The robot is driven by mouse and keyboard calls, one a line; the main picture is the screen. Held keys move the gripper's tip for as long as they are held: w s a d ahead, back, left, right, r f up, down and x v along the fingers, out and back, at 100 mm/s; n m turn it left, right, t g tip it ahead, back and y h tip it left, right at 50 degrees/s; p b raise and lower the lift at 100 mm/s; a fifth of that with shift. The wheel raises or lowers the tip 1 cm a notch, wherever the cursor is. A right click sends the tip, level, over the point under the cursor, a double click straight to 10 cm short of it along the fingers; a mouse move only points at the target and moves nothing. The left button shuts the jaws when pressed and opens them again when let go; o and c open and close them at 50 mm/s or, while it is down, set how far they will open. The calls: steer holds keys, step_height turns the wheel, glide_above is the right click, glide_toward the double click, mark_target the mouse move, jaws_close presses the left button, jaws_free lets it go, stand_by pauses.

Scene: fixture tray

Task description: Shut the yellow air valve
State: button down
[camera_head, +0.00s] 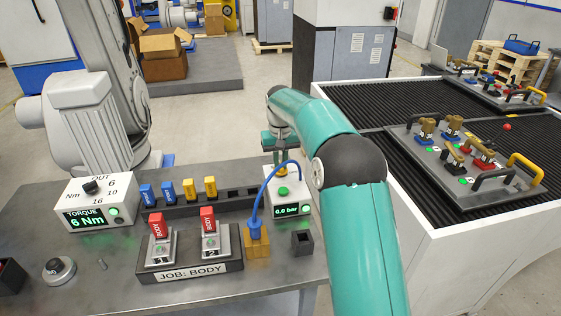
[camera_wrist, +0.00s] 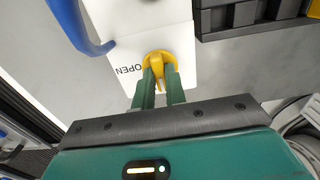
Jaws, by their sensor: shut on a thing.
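The yellow air valve (camera_wrist: 160,62) sits on a white box and shows from above in the wrist view. Its handle points down in that picture, between my two green fingers. The word OPEN (camera_wrist: 130,69) is printed upside down to the left of it. My gripper (camera_wrist: 159,92) is shut on the valve handle. In the head view my gripper (camera_head: 281,146) reaches down over the white box (camera_head: 287,198), hiding most of the valve. The box's display (camera_head: 287,211) reads 0.0 bar, and a green button (camera_head: 283,191) shows above it.
A blue hose (camera_head: 262,193) arcs from the box to a brass block (camera_head: 257,243). A JOB: BODY fixture (camera_head: 191,268) with two red-tagged clamps stands at front. A torque box (camera_head: 95,203) reads 6 Nm. A dark rack (camera_head: 218,200) holds blue and yellow pieces behind the fixture.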

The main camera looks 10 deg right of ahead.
mark_target(280, 164)
steer(key=shift+r, duration=0.1)
steer(key=c, duration=1.4)
jaws_free()
steer(key=shift+c, duration=0.2)
step_height(280, 164, up, 14)
